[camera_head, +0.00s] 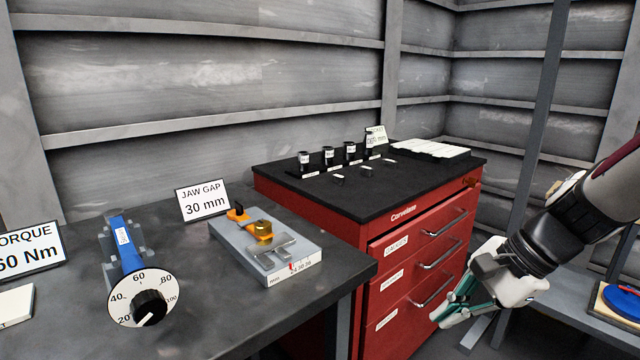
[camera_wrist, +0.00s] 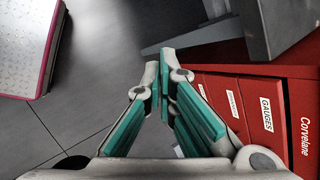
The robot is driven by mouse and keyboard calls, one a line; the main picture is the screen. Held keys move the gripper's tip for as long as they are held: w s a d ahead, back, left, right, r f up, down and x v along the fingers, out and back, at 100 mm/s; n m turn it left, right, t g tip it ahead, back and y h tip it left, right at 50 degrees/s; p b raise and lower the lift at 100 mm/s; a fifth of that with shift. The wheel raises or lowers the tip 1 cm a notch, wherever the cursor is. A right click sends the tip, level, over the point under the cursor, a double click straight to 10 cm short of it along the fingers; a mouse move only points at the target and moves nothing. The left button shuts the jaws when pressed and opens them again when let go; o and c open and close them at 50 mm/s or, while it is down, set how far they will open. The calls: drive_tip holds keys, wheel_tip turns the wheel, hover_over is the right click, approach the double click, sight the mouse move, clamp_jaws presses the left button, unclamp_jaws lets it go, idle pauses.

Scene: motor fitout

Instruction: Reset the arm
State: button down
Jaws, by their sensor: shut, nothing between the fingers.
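My gripper (camera_head: 446,318) hangs at the right of the head view, in front of the red drawer cabinet (camera_head: 330,203). Its fingers point down and to the left. In the wrist view the teal-padded fingers of my gripper (camera_wrist: 162,75) come together at the tips, shut and empty. The cabinet (camera_wrist: 285,85) shows at the right of the wrist view, with labelled drawer fronts, one reading GAUGES. My arm comes in from the right edge of the head view.
A dark workbench (camera_head: 85,240) at left holds a torque dial (camera_head: 135,310), a jaw gap fixture (camera_head: 235,250) and signs. Small black cylinders (camera_head: 328,157) and white pieces stand on the cabinet top. A side table (camera_head: 570,295) at right holds a blue disc (camera_head: 625,300). Floor (camera_wrist: 75,105) lies below.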

drive_tip(key=s+r+n+g+h, duration=0.1)
drive_tip(key=s+r+n+h, duration=0.2)
drive_tip(key=s+n, duration=0.65)
drive_tip(key=s+r+n+h, duration=0.25)
drive_tip(key=s+n, duration=0.25)
drive_tip(key=s, duration=0.9)
wheel_tip(320, 180, up, 16)
drive_tip(key=t+p, duration=0.2)
drive_tip(key=p, duration=1.4)
drive_tip(key=shift+a+r+t, duration=0.25)
drive_tip(key=shift+a+t, duration=0.15)
drive_tip(key=shift+a, duration=0.05)
drive_tip(key=shift+w+m, duration=0.15)
drive_tip(key=shift+m, duration=0.1)
